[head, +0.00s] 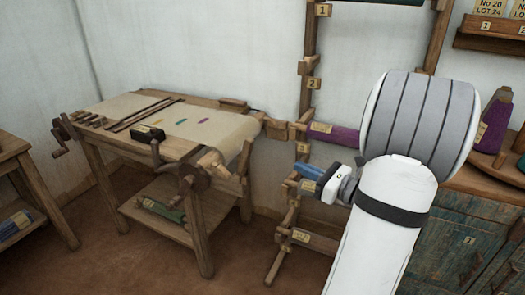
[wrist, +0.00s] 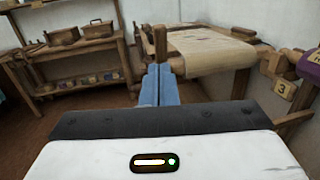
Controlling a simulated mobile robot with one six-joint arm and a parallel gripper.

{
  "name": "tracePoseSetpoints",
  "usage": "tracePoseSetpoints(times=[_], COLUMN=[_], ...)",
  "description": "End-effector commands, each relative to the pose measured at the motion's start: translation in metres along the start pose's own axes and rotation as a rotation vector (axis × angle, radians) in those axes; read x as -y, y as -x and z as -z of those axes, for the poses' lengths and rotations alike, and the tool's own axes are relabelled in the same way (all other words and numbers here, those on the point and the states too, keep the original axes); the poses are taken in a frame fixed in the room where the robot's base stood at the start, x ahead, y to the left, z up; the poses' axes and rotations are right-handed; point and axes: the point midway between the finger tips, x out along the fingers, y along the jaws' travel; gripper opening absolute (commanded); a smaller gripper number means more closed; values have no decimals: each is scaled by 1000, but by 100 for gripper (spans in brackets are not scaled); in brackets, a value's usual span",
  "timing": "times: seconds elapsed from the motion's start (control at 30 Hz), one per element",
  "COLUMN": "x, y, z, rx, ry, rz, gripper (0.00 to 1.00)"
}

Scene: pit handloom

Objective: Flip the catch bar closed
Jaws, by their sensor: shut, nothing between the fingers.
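The loom table (head: 140,150) stands left of centre in the head view, with pale cloth (head: 190,115) over its top and rolled at the front. The cloth roll (wrist: 215,52) and an upright wooden piece (wrist: 160,42) show ahead in the wrist view. My gripper (head: 300,168) is right of the loom, apart from it. Its blue fingers (wrist: 160,72) are shut and empty, covering part of the loom's end.
A wooden peg rack (head: 308,95) with numbered tags stands behind my gripper, with a purple roll (head: 340,136) on it. A blue cabinet (head: 455,245) is at the right. A shelf (wrist: 75,58) stands left in the wrist view. Floor is open before the loom.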

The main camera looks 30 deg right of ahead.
Motion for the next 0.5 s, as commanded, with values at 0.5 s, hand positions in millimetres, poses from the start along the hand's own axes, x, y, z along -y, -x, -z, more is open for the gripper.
tracePoseSetpoints(times=[0.5], x=[-2], y=[-75], z=[1], rx=[-1], ry=[3], rz=[-7], gripper=[0])
